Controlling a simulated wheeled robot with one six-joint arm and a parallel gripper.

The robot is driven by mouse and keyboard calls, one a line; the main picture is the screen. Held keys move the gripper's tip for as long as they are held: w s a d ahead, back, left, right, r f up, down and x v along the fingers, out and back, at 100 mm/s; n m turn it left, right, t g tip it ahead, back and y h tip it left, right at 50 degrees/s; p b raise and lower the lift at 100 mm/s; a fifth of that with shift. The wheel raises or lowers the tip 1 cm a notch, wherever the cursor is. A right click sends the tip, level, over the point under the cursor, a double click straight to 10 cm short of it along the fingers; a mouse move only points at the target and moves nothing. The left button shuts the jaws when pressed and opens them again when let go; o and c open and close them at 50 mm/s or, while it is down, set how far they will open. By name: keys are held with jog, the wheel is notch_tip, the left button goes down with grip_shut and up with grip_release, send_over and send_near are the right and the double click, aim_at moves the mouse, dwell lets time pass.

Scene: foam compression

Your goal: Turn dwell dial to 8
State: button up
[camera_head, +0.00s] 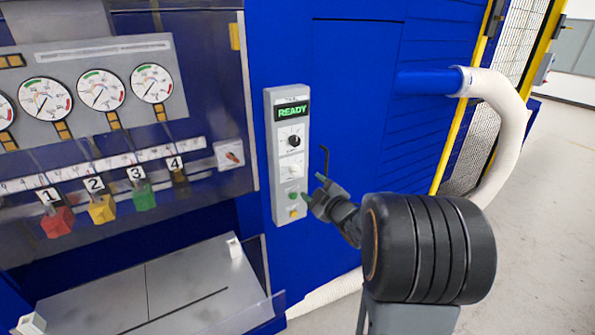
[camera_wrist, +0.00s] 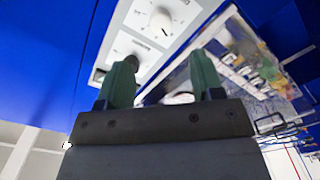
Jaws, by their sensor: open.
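A grey upright control panel (camera_head: 270,160) is fixed to the blue cabinet front, with a green READY display (camera_head: 293,112) at its top. Below the display is a dial with a dark knob (camera_head: 293,141), and under that a second, paler dial (camera_head: 291,168). The labels are too small to tell which is the dwell dial, and the settings cannot be read. My gripper (camera_head: 312,187) is open and empty, just right of the panel's lower half. In the wrist view, its two green fingers (camera_wrist: 165,62) stand apart with the panel (camera_wrist: 180,12) and a round knob (camera_wrist: 160,22) beyond them.
A green button (camera_head: 293,196) and a yellow button (camera_head: 293,212) sit low on the panel, close to my gripper. Left are several gauges (camera_head: 101,90) and numbered coloured blocks (camera_head: 102,210). A white hose (camera_head: 512,120) bends at the right. Open floor lies right.

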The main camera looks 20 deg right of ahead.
aim_at(297, 172)
jog(key=w, duration=0.3)
jog(key=w+p, duration=0.1)
jog(key=w, duration=0.2)
jog(key=w+a+p, duration=0.1)
jog(key=w, duration=0.2)
jog(key=shift+w+a, duration=0.1)
jog(key=shift+w, duration=0.15)
jog(key=c, duration=0.9)
